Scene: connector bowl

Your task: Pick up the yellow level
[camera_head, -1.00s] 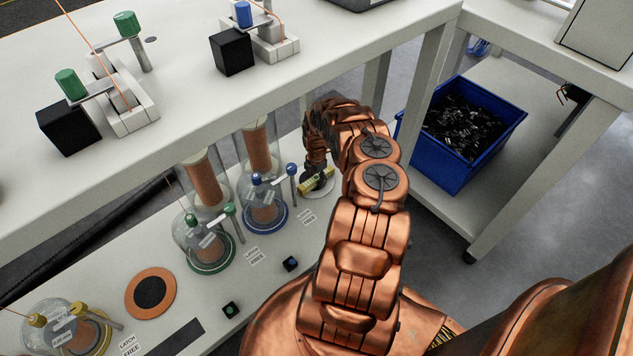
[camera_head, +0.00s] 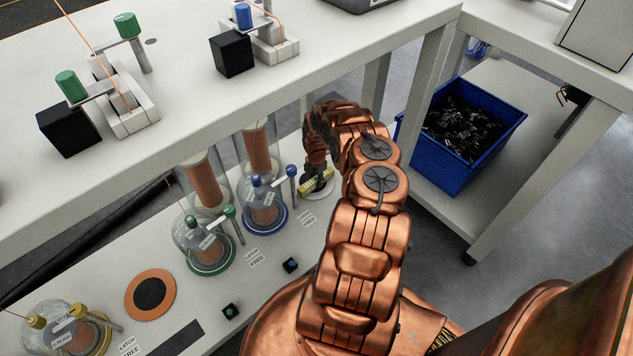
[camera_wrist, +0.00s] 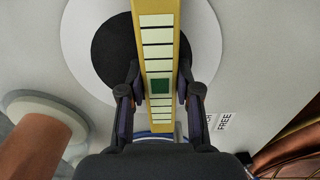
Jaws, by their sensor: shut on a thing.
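The yellow level (camera_wrist: 158,55) is a long yellow bar with pale stripes and one dark green square. In the wrist view it lies between the two fingers of my gripper (camera_wrist: 160,97), which are shut on its sides. In the head view the level (camera_head: 316,187) shows small at the end of my arm, low over the lower shelf, with my gripper (camera_head: 316,170) just above it. Below it is a round white disc with a black centre (camera_wrist: 108,55). I cannot tell whether the level touches the disc.
Clear domes with blue (camera_head: 262,212) and green (camera_head: 205,245) rings stand left of my gripper, near copper-coloured cylinders (camera_head: 257,150). The upper table (camera_head: 180,110) overhangs the shelf. A blue bin (camera_head: 415,165) of dark pieces stands to the right. A copper disc (camera_head: 128,290) lies front left.

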